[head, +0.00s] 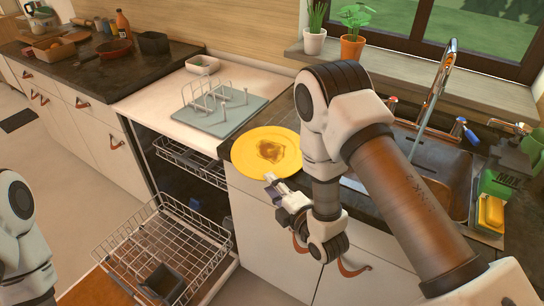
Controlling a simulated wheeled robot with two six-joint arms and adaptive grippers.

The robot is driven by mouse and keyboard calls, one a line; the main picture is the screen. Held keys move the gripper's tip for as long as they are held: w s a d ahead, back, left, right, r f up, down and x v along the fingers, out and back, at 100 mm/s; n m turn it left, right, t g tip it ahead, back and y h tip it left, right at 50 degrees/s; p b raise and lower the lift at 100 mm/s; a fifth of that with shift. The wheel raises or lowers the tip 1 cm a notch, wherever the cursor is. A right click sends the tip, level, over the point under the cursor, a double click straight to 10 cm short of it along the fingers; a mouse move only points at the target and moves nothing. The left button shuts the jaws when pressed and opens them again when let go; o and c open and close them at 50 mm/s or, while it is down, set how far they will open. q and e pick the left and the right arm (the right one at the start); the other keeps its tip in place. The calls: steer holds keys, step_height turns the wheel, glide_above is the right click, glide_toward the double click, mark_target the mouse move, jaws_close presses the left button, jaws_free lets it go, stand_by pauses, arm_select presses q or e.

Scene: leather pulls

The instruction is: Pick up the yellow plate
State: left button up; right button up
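The yellow plate (254,167) lies near the front left edge of the dark counter by the sink, with a brown stain or food remains in its middle. My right gripper (271,179) reaches in from the right, with its fingertips at the plate's near rim. The fingers are small and seen from behind, so I cannot tell whether they are around the rim or only beside it. Part of my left arm shows at the lower left, but its gripper is out of view.
Left of the plate, a dish rack (222,103) stands on a grey-blue mat. Below, the dishwasher is open with its lower basket (165,253) pulled out. The sink (435,170) and tap (436,85) are at the right. Potted plants (353,47) stand on the sill.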

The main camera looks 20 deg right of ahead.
mark_target(258, 172)
steer(key=x, duration=0.1)
steer(key=p+x, duration=0.1)
steer(key=x, duration=0.1)
steer(key=r+p+x, duration=0.1)
steer(key=x, duration=0.1)
steer(key=shift+w+a, duration=0.1)
steer(key=shift+a, duration=0.2)
steer(key=shift+w+f, duration=0.25)
jaws_close()
steer(key=shift+r, duration=0.1)
